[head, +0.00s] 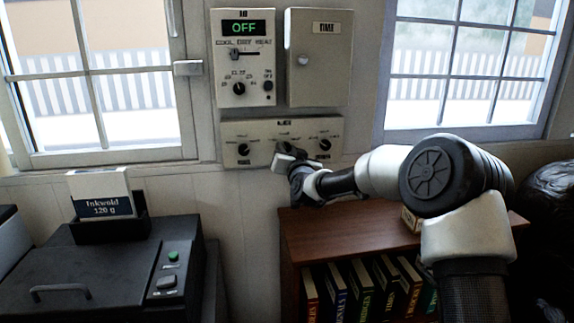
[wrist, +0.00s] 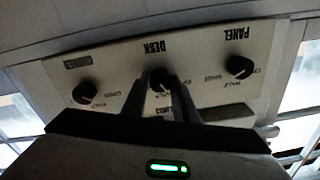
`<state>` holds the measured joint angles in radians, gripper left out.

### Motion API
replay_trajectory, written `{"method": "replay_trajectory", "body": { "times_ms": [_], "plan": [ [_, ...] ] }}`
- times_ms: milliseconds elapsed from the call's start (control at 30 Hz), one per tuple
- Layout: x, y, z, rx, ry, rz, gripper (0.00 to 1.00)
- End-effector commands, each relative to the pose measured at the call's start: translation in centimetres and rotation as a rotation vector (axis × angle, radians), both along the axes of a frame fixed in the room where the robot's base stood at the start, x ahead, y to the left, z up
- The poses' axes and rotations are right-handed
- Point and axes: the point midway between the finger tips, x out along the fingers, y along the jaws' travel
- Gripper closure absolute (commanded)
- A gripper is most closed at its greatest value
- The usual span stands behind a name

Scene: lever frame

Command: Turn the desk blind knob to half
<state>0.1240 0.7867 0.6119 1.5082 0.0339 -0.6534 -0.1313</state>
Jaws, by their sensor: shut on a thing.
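The blind control panel (head: 262,133) is a pale plate low on the wall with three black knobs in a row. In the wrist view it appears upside down, and the word DESK stands over the middle knob, the desk blind knob (wrist: 159,76). My gripper (wrist: 161,88) has its two dark fingers shut on this knob, one on each side. In the head view my gripper (head: 284,151) covers the middle of the panel and hides the desk knob. The pointer and most of the marks of the desk knob are hidden by the fingers.
The PANEL knob (wrist: 239,66) and another knob (wrist: 84,92) flank it closely. Above are a thermostat (head: 243,58) reading OFF and a TIME box (head: 318,58). A bookshelf (head: 300,230) stands below my arm, a dark printer (head: 100,265) at left.

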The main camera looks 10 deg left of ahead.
Motion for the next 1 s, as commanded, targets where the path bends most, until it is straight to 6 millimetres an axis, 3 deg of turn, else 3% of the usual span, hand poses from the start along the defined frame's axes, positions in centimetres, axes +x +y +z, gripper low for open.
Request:
{"method": "replay_trajectory", "body": {
  "times_ms": [33, 500, 1000],
  "plan": [
    [0.00, -0.03, -0.66, 0.042, 0.009, 0.000, 0.96],
    [-0.02, 0.05, -0.33, 0.363, 0.104, 0.001, 0.96],
    [-0.02, 0.06, 0.04, 0.454, 0.130, 0.001, 0.96]
  ]
}}
